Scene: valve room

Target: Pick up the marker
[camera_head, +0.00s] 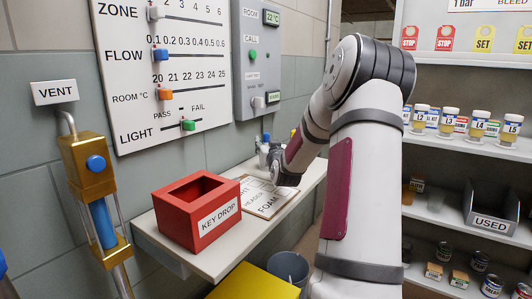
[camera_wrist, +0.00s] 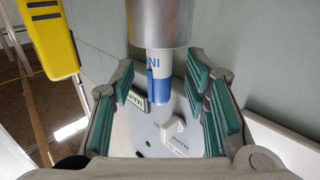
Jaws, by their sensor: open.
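A white and blue marker (camera_wrist: 160,70) sticks out of a silver metal cup (camera_wrist: 160,22) in the wrist view, with part of its lettering showing. Its other end is hidden in the cup. My gripper (camera_wrist: 160,82) is open, with teal pads on either side of the marker's exposed part and visible gaps on both sides. In the head view, the cup (camera_head: 264,158) stands on the shelf with a blue tip (camera_head: 266,137) showing above it. My gripper (camera_head: 285,176) is small and partly hidden by my arm there.
A yellow device (camera_wrist: 45,38) is at the upper left of the wrist view. A red key drop box (camera_head: 188,222) and a clipboard (camera_head: 262,198) lie on the white shelf (camera_head: 222,262). A control panel (camera_head: 258,60) hangs on the wall behind. Stocked shelving (camera_head: 455,150) stands at right.

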